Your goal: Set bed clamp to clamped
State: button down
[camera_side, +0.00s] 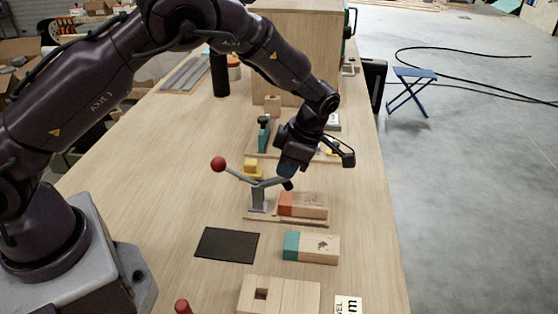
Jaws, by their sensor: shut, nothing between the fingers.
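The bed clamp appears to be the device with a grey post (258,199) on a thin wooden base, in the middle of the table. Its lever ends in a red ball (218,164), raised to the upper left of the post. A grey bar reaches from the post's top to the right, above a wooden block with an orange-red end (303,205). My gripper (288,184) points down at the right end of this bar, apart from the red ball. It is shut and empty. Whether its tips touch the bar cannot be told.
A wooden block with a teal end (311,247) and a black mat (227,245) lie in front of the clamp. A yellow piece (252,167) and a green-handled fixture (264,134) stand behind. A large wooden box (295,50) is at the back. The left-middle tabletop is clear.

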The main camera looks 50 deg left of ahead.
aim_at(292, 187)
jog(key=shift+w+d+f+g+y, duration=0.2)
jog(key=shift+f+g+y, duration=0.1)
jog(key=shift+f+y, duration=0.15)
jog(key=shift+w+d+f, duration=0.3)
jog(key=shift+f, duration=0.35)
jog(key=shift+w+d+f, duration=0.25)
jog(key=shift+f, duration=0.4)
notch_tip(292, 187, up, 4)
jog(key=shift+f, duration=0.1)
jog(key=w+d+r, duration=0.5)
jog(key=r, duration=0.2)
jog(key=shift+r, duration=0.1)
